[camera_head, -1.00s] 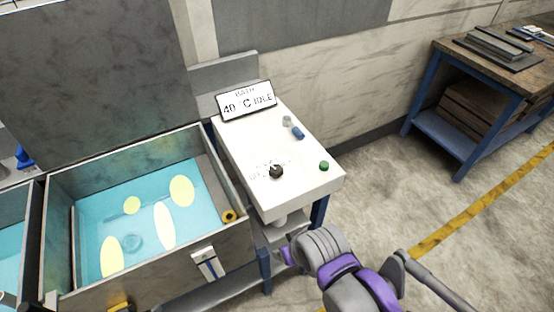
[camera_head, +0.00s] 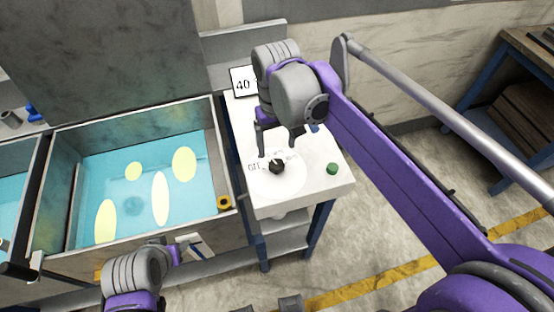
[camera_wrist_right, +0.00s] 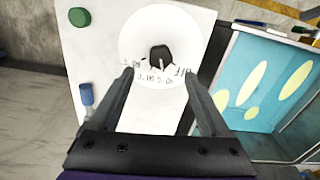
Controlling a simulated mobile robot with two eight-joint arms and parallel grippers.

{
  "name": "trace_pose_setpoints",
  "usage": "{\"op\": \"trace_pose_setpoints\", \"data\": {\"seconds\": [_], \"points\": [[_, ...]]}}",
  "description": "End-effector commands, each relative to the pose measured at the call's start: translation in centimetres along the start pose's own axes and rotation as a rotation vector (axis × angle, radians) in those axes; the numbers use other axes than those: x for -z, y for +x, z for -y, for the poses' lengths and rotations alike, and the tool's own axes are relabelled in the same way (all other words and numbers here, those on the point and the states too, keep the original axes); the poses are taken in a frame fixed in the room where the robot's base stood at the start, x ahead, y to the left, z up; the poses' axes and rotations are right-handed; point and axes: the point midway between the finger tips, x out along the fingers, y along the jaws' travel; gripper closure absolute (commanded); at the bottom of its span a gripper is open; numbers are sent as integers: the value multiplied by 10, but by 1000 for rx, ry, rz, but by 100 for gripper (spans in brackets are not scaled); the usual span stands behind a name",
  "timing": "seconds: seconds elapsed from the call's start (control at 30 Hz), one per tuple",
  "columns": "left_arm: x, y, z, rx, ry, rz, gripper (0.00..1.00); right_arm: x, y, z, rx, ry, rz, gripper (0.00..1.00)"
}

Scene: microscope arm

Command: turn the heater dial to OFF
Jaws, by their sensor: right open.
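The heater dial (camera_head: 277,168) is a black knob on a round white plate with printed marks, on the white bench top. It also shows in the right wrist view (camera_wrist_right: 159,55), where a pale pointer line faces the marks on the gripper's side. The OFF label (camera_head: 254,167) is left of the knob in the head view. My right gripper (camera_head: 280,146) is open above the plate; in the wrist view its fingertips (camera_wrist_right: 157,76) straddle the space just short of the knob, with nothing between them. My left gripper (camera_head: 140,272) is low, in front of the bath; its fingers are not clear.
A green button (camera_head: 332,168) sits right of the dial. A blue-capped item (camera_wrist_right: 87,95) stands near one finger in the wrist view. A water bath (camera_head: 60,240) with yellow ovals adjoins the bench.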

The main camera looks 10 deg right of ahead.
Motion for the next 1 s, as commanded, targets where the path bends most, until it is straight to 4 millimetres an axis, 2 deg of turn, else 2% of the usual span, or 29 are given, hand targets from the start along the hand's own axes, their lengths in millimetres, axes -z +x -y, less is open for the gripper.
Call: {"op": "trace_pose_setpoints", "data": {"seconds": [0.1,0.33,0.5,0.77,0.87,1.0], "points": [[-2,2,0,0,0,2,50,0,26,0,0,1,0,19],[-4,4,0,0,0,3,50,0,61,0,0,1,-1,19],[-5,5,0,0,0,4,50,0,71,0,0,1,-2,19],[-5,5,0,0,0,4,50,0,72,0,0,1,-2,19],[-5,5,0,0,0,4,50,0,72,0,0,1,-2,34],[-5,5,0,0,0,4,50,0,72,0,0,1,-2,59]]}}
